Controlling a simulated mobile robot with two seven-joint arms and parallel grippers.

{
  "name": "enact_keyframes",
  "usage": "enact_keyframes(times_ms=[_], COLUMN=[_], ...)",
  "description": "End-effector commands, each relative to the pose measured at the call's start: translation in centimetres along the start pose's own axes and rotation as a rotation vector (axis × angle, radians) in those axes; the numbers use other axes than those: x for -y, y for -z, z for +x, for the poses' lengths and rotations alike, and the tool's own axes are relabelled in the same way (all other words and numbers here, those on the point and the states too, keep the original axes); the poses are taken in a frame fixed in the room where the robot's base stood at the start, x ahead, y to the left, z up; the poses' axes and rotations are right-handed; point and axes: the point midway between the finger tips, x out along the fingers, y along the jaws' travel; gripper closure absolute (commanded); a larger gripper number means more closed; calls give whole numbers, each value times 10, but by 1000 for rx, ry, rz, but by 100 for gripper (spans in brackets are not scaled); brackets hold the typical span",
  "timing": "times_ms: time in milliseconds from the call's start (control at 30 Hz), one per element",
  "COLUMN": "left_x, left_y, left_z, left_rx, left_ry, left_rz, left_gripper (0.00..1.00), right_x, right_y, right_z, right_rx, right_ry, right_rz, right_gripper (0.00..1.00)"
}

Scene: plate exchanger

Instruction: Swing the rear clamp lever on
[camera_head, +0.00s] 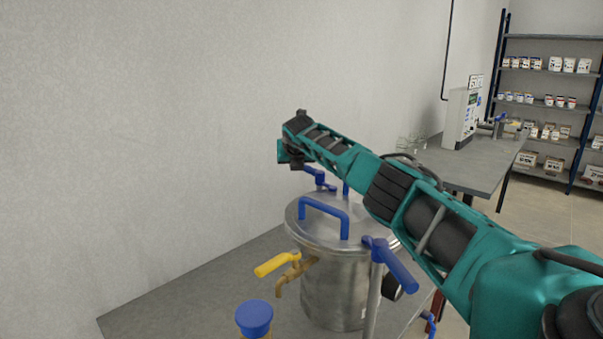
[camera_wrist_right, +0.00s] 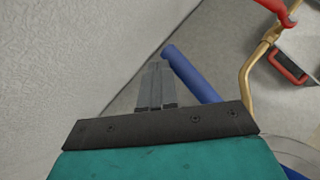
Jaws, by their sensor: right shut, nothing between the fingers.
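A steel vessel (camera_head: 335,275) stands on a grey bench with its lid (camera_head: 310,225) on. The rear clamp lever (camera_head: 318,176) is blue and shows at the far side of the lid, partly hidden. My right arm reaches over the vessel from the right, and its gripper (camera_head: 296,160) is above and just behind that lever. In the right wrist view the gripper's fingers (camera_wrist_right: 155,85) are shut and empty. A blue lever bar (camera_wrist_right: 190,72) lies close beside them on the right; I cannot tell whether they touch. My left gripper is not in view.
A blue lid handle (camera_head: 325,212) and another blue clamp lever (camera_head: 395,265) stand near my right arm. A brass tap with a yellow handle (camera_head: 277,264) juts out left. The wall (camera_head: 150,130) is close behind the gripper. The bench (camera_head: 170,305) is clear at left.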

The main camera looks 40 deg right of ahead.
Motion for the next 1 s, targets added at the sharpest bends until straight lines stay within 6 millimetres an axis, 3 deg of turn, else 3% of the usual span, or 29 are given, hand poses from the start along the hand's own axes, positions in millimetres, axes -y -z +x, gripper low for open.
enact_keyframes(times_ms=[400,1000], left_x=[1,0], left_y=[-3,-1], left_z=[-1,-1], left_rx=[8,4], left_ry=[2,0], left_rz=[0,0], left_gripper=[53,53], right_x=[6,8], right_y=[-3,-3], right_z=[4,6], right_rx=[-1,-3], right_ry=[117,161], right_rz=[97,135], right_gripper=[100,100])
